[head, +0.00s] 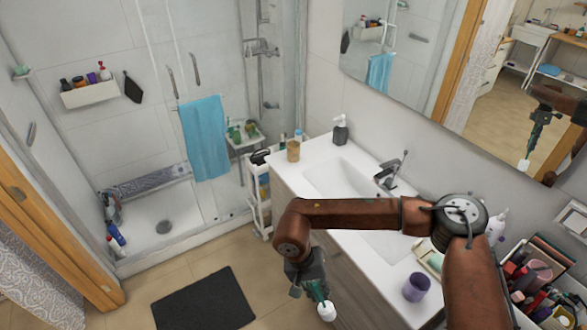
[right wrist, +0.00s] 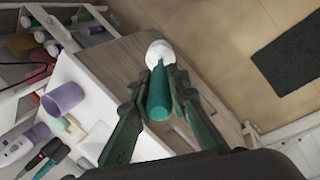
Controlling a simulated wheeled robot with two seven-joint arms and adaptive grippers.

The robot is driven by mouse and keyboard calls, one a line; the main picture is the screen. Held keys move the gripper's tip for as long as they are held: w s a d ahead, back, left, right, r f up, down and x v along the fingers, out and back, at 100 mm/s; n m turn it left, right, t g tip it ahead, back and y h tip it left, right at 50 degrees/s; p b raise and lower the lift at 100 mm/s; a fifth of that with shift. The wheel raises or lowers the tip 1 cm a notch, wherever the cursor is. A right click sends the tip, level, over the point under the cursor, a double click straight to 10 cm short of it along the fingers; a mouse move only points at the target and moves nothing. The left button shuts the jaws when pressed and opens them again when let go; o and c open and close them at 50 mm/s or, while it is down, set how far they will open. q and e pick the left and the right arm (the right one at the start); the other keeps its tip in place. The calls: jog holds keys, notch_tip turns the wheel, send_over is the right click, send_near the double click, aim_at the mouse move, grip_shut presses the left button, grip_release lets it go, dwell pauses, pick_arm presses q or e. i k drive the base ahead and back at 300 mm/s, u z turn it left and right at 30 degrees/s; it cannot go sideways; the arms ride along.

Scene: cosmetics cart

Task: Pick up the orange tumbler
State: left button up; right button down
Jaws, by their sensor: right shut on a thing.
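My right gripper (head: 320,294) is shut on a teal bottle with a white, rounded end; the bottle (right wrist: 158,94) shows between the fingers in the right wrist view. The gripper hangs over the floor in front of the vanity, below the counter's edge. A tan-orange tumbler (head: 293,150) stands upright on the far left end of the white counter, well away from the gripper. A purple tumbler (head: 416,287) stands on the near part of the counter; it also shows in the right wrist view (right wrist: 64,99). My left gripper is out of view.
The white counter (head: 318,173) has a sink and faucet (head: 390,175). A soap dispenser (head: 340,130) stands at the back, near the tan-orange tumbler. A crowded cosmetics cart (head: 540,280) is at the right. A dark mat (head: 203,300) lies on the floor.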

aim_at(293, 152)
jog(key=z, duration=0.05)
jog(key=k, duration=0.6)
jog(key=u, duration=0.9)
jog(key=i, duration=1.45)
jog(key=z, duration=1.15)
jog(key=i, duration=1.45)
jog(key=z, duration=0.15)
